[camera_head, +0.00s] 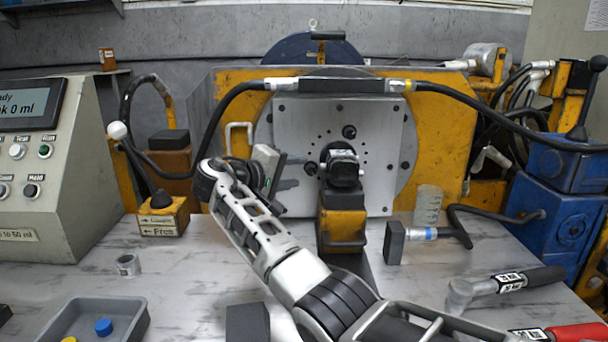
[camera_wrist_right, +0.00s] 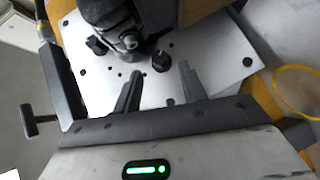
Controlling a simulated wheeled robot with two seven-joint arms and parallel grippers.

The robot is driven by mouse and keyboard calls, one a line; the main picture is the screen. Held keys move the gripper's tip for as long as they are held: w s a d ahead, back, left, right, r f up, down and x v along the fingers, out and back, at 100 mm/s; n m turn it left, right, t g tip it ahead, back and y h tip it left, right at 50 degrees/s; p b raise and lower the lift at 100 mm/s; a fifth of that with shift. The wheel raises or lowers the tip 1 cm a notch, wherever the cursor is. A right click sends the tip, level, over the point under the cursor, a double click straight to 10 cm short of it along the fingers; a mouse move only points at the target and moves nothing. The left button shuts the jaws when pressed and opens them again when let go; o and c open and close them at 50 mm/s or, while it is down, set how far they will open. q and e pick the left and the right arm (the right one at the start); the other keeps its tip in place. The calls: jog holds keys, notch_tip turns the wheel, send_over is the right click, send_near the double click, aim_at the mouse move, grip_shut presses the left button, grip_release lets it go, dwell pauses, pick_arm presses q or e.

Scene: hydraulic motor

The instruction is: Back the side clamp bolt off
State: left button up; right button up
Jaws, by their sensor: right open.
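The side clamp bolt (camera_head: 311,168) is a small black bolt on the grey mounting plate (camera_head: 376,185), left of the dark motor (camera_head: 342,166). It also shows in the right wrist view (camera_wrist_right: 160,62), standing out from the plate. My right gripper (camera_head: 295,171) is left of the bolt, its fingers pointing right toward it. In the right wrist view the two fingers (camera_wrist_right: 160,76) are apart, with the bolt ahead in line with the gap. I see no contact. A second black bolt (camera_head: 349,131) sits above the motor and also shows in the wrist view (camera_wrist_right: 97,46). My left gripper is not in view.
A yellow pedestal (camera_head: 342,222) stands under the motor. A black hose (camera_head: 230,97) arches over the plate's left side.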

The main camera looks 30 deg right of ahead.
aim_at(306, 170)
jog(key=x, duration=0.3)
jog(key=shift+d, duration=0.25)
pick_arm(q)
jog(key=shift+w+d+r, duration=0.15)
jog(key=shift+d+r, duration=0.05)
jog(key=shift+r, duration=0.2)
pick_arm(e)
jog(key=shift+w+d+f, duration=0.1)
jog(key=shift+w+d, duration=0.1)
grip_shut()
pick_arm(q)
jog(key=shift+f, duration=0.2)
